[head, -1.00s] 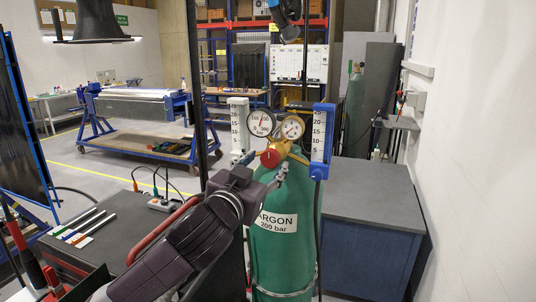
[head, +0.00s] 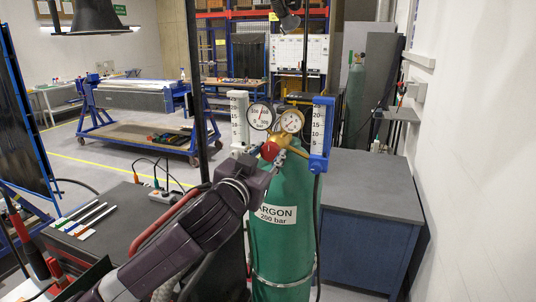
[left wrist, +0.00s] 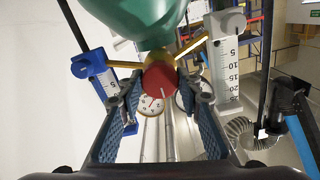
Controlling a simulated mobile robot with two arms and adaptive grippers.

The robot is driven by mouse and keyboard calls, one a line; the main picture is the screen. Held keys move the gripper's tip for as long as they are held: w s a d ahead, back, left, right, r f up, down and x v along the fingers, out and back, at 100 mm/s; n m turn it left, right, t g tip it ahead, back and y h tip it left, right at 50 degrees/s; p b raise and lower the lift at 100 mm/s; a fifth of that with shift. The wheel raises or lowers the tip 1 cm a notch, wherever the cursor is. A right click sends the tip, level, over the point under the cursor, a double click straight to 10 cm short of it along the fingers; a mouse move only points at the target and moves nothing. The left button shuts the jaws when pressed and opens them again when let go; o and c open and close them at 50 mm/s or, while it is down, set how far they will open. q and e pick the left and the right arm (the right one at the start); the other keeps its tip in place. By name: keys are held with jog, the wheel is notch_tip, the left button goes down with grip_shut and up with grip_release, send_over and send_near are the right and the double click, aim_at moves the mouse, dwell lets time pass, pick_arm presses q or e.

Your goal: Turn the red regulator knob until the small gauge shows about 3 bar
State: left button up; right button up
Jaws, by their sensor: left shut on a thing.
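The red regulator knob (head: 269,151) sits on the front of the brass regulator, above the green argon cylinder (head: 280,240). My left gripper (head: 277,155) is at the knob. In the left wrist view the knob (left wrist: 160,79), with a pale line on its face, lies between the two blue-padded fingers of the left gripper (left wrist: 159,103), which is shut on it. The small gauge (head: 291,121) is at the upper right of the knob; its needle is too small to read surely. In the wrist view a gauge (left wrist: 151,104) shows partly behind the knob. My right gripper is not in view.
A larger gauge (head: 260,116) is left of the small one. A white flowmeter (head: 239,122) and a blue one (head: 321,135) flank the gauges closely. A dark pole (head: 197,90) stands left. A grey-topped blue cabinet (head: 372,190) is at the right.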

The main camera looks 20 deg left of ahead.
pick_arm(q)
jog(key=shift+m, duration=0.3)
jog(key=m, duration=1.4)
jog(key=shift+f+m, duration=0.1)
jog(key=shift+m, duration=2.3)
